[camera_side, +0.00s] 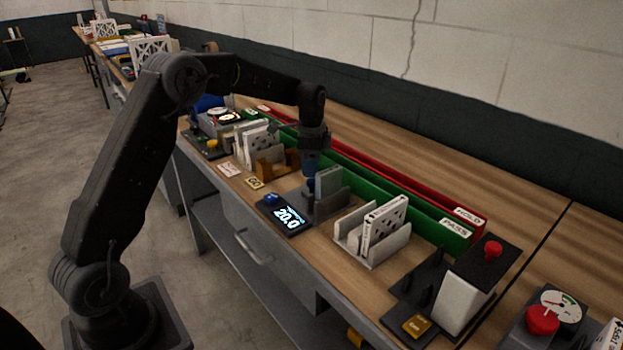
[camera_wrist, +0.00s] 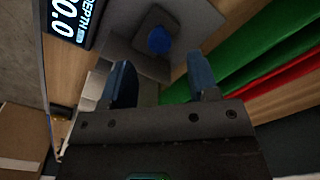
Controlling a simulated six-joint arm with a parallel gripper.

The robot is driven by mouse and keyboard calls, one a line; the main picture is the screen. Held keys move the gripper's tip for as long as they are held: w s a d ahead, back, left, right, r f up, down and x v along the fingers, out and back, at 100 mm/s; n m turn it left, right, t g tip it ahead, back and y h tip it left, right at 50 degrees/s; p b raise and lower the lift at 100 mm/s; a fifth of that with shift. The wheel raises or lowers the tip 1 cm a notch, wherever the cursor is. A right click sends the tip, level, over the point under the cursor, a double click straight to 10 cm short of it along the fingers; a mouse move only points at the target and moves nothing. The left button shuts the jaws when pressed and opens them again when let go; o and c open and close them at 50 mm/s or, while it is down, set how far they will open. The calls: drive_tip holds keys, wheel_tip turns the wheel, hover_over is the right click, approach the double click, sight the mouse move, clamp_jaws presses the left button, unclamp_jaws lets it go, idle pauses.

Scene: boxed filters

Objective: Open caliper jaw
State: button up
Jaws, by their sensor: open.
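The caliper is a dark grey fixture (camera_side: 328,207) on the bench with a blue knob on it, and its upright grey plate (camera_side: 327,182) stands beside my gripper. A black display (camera_side: 285,214) in front of it reads 20.0. In the wrist view the blue knob (camera_wrist: 159,40) sits on a grey block, ahead of and between the fingers. My gripper (camera_side: 309,170) points down over the fixture. In the wrist view my gripper (camera_wrist: 161,82) has its two blue fingers spread, with nothing between them. The display (camera_wrist: 70,20) shows at upper left, cut off.
A white slotted holder with a boxed filter (camera_side: 383,219) stands to the right. Wooden blocks (camera_side: 268,164) and white filters (camera_side: 250,146) stand to the left. A green PASS channel (camera_side: 400,205) and a red HOLD channel (camera_side: 420,190) run behind. A red-button station (camera_side: 470,280) is farther right.

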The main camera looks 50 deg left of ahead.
sight(312, 180)
drive_tip(key=shift+f, duration=2.35)
clamp_jaws()
